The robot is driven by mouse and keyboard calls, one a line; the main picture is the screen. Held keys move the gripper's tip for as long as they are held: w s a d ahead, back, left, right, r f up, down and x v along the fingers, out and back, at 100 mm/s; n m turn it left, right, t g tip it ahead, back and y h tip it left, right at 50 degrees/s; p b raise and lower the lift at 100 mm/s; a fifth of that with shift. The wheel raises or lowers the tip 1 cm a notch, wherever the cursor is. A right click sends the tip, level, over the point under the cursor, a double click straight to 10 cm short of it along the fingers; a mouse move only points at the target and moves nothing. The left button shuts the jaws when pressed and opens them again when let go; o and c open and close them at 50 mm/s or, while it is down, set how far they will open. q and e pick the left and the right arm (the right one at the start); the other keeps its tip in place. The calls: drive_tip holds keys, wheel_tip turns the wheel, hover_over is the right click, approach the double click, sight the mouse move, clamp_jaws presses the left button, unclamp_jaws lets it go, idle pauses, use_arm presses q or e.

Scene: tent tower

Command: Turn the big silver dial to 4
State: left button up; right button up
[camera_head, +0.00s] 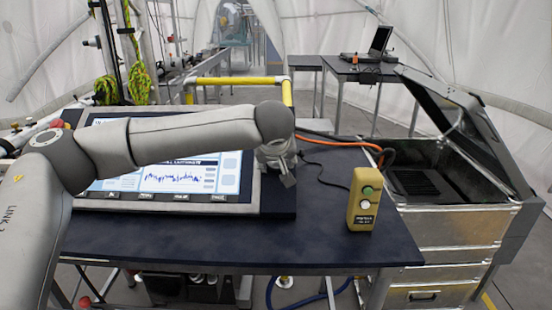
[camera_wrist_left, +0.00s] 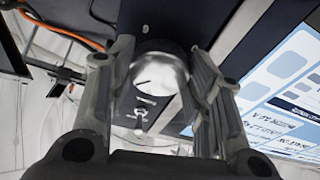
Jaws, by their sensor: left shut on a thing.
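The big silver dial (camera_wrist_left: 158,74) shows in the left wrist view as a round metal knob with a thin dark line on its face. My left gripper (camera_wrist_left: 162,60) has one finger on each side of it and is shut on it. In the head view my left gripper (camera_head: 284,168) is at the right edge of the screen panel (camera_head: 250,195), and it and my arm largely hide the dial. I cannot read any numbers around the dial. A smaller silver key-like switch (camera_wrist_left: 140,118) sits beside the dial. My right gripper is not in view.
A yellow control box (camera_head: 364,200) with a green button stands on the dark table (camera_head: 310,245), right of the panel. Orange and black cables (camera_head: 340,142) run behind it. An open metal case (camera_head: 455,170) stands at the right. The table's front right is clear.

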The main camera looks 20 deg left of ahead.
use_arm(q)
drive_tip(key=shift+f, duration=0.1)
drive_tip(key=o, duration=1)
drive_tip(key=v, duration=1.2)
drive_tip(key=shift+s, duration=0.1)
